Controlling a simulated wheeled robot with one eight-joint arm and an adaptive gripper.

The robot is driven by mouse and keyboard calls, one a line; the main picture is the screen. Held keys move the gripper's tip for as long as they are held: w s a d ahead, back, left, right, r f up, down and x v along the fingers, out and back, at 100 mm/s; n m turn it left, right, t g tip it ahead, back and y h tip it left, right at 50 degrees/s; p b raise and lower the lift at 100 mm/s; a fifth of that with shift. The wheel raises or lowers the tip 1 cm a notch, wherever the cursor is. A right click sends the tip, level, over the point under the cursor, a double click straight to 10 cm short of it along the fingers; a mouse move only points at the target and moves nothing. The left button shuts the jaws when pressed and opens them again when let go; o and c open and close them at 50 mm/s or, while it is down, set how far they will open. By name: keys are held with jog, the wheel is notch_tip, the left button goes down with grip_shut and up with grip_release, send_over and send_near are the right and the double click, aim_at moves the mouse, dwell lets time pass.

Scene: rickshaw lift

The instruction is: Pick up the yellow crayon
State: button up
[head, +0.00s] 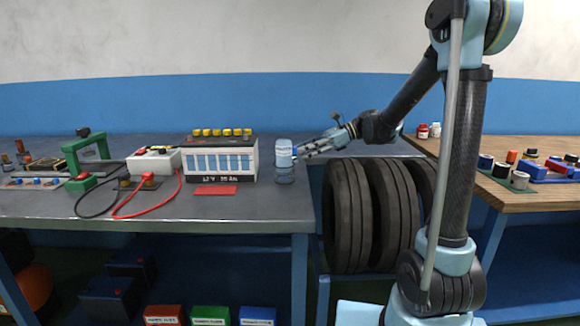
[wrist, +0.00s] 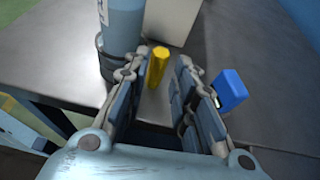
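The yellow crayon (wrist: 158,66) shows in the wrist view as a short yellow cylinder on or just above the grey table. I cannot tell whether it stands or lies. My gripper (wrist: 156,76) is open, with a finger on each side of the crayon and visible gaps between them. I cannot make out the crayon in the head view.
The bottle (wrist: 122,28) is close to my left finger in the wrist view. A blue block (wrist: 230,90) lies right of my right finger. A battery box (head: 223,162) stands left of the bottle. A wooden table (head: 500,150) is at the right.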

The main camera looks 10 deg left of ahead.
jog(key=shift+x, duration=2)
jog(key=shift+r, duration=0.1)
grip_shut()
jog(key=shift+r, duration=0.1)
